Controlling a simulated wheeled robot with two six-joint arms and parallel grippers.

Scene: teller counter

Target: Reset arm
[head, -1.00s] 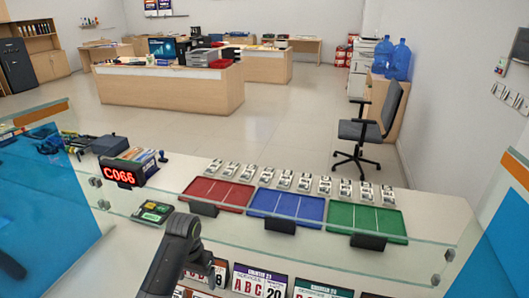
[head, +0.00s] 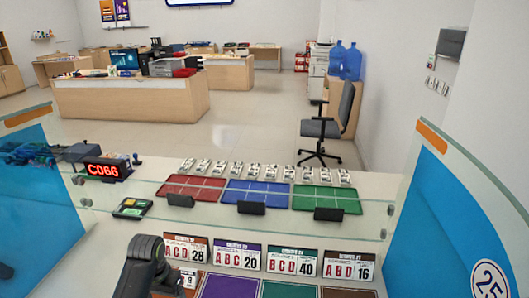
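A dark link of one of my arms (head: 143,265) rises from the bottom edge, left of the middle, in front of the counter. Its rounded upper end looks like a joint, and no gripper fingers show on it. Neither my left nor my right gripper is in view. The arm stands apart from the trays on the glass-fronted counter.
Red (head: 192,187), blue (head: 256,193) and green (head: 325,199) trays lie on the counter behind a glass edge, with a row of small white items behind them. A C066 display (head: 107,169) stands left. Numbered cards (head: 294,263) stand below. Blue partitions flank the counter.

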